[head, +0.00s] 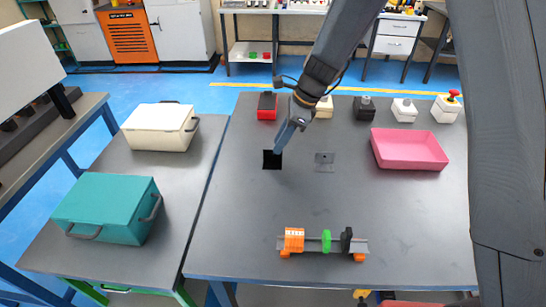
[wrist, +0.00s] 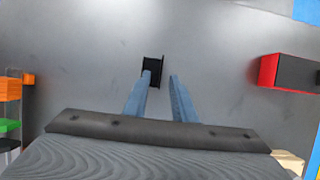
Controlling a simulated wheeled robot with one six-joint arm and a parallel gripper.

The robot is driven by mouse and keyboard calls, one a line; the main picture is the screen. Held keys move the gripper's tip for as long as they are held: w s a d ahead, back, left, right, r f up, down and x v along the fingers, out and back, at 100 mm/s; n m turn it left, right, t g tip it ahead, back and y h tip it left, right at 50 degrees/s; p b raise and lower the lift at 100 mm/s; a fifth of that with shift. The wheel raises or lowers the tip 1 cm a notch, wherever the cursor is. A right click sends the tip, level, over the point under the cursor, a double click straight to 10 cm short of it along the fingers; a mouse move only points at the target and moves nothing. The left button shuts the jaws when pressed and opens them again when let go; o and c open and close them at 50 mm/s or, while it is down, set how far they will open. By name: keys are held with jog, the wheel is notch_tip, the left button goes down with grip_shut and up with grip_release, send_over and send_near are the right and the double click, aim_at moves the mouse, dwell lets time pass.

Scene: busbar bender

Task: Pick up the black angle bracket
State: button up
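The black angle bracket (head: 272,159) lies on the grey table and looks like a dark square in the head view. In the wrist view the bracket (wrist: 154,66) shows just beyond my fingertips, nearer the left one, which overlaps its lower edge in the picture. My gripper (head: 280,147) points down at the table close by the bracket. In the wrist view my gripper (wrist: 161,76) is open, its two blue-grey fingers apart with nothing between them. I cannot tell the height left between the fingertips and the bracket.
A flat grey plate (head: 325,165) lies right of the bracket. A pink tray (head: 409,150), a red-and-black block (head: 267,106) and several small fixtures stand farther back. A rail with orange, green and black pieces (head: 322,243) is in front. The table between is clear.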

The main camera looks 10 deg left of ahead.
aim_at(272, 160)
jog(key=p+x, duration=0.1)
jog(key=x, duration=0.2)
jog(key=shift+a+f+p, duration=0.2)
jog(key=shift+a+p, duration=0.1)
jog(key=shift+p, duration=0.05)
jog(key=shift+a+f, duration=0.25)
jog(key=shift+f, duration=0.4)
grip_shut()
